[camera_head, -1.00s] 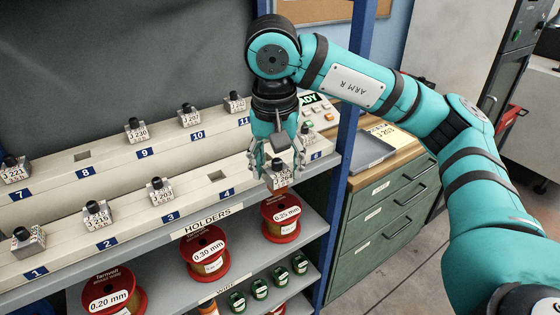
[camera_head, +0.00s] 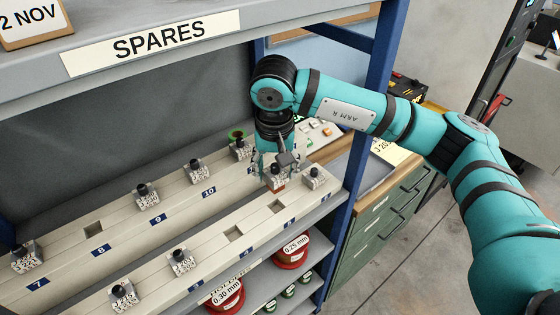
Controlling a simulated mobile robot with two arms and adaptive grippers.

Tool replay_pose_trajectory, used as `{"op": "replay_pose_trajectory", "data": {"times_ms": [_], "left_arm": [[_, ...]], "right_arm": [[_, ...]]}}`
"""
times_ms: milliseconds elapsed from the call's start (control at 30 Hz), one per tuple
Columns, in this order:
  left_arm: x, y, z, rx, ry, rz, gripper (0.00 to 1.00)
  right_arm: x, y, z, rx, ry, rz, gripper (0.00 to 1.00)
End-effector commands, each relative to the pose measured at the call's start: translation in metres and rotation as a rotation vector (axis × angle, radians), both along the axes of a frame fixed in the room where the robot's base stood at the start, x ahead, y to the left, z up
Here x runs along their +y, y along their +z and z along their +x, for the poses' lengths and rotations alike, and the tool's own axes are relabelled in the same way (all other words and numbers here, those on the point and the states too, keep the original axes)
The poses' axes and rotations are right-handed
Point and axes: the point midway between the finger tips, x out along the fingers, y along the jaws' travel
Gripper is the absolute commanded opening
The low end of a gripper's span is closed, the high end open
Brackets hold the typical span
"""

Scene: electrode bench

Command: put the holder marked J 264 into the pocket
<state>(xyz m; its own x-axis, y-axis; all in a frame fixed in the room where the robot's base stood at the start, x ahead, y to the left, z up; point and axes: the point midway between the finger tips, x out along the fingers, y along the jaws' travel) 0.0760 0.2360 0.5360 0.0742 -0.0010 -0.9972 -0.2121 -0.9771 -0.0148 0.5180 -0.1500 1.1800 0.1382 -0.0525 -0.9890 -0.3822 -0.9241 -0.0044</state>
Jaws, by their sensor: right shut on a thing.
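My right gripper (camera_head: 277,166) is shut on a small grey holder (camera_head: 277,177). It has a white label too small to read and a copper-coloured lower part. It is above the front row, near an empty square pocket (camera_head: 275,207) and left of another holder (camera_head: 316,178). Further empty pockets are in the front row (camera_head: 234,233) and at number 8 in the back row (camera_head: 93,229). Other black-topped holders stand in the rows, including one at number 9 (camera_head: 147,197). I cannot read J 264 on any of them. My left gripper is not in view.
The shelf marked SPARES (camera_head: 155,37) overhangs the rows, and a blue post (camera_head: 362,120) stands right of them. Wire spools (camera_head: 291,251) sit on the shelf below. A green drawer cabinet (camera_head: 383,220) with a grey tray stands to the right.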

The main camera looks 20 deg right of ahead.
Motion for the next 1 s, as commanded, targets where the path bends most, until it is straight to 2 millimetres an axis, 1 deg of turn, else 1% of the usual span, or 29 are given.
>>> {"op": "replay_pose_trajectory", "data": {"times_ms": [100,233,333,500,667,1000], "left_arm": [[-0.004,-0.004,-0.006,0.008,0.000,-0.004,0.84],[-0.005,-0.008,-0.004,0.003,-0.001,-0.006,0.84],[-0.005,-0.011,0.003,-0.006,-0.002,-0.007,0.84],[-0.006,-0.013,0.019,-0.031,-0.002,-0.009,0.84],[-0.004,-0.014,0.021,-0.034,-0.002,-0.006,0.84],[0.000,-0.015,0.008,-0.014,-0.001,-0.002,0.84]], "right_arm": [[0.000,-0.009,0.000,0.000,-0.001,0.000,0.01],[-0.001,-0.022,0.000,0.000,-0.001,-0.001,0.01],[0.000,-0.033,0.000,0.000,-0.001,0.001,0.01],[-0.001,-0.049,0.000,0.000,-0.002,0.000,0.01],[0.000,-0.055,0.000,-0.001,-0.002,0.001,0.01],[0.000,-0.055,0.000,-0.001,-0.002,0.001,0.01]]}}
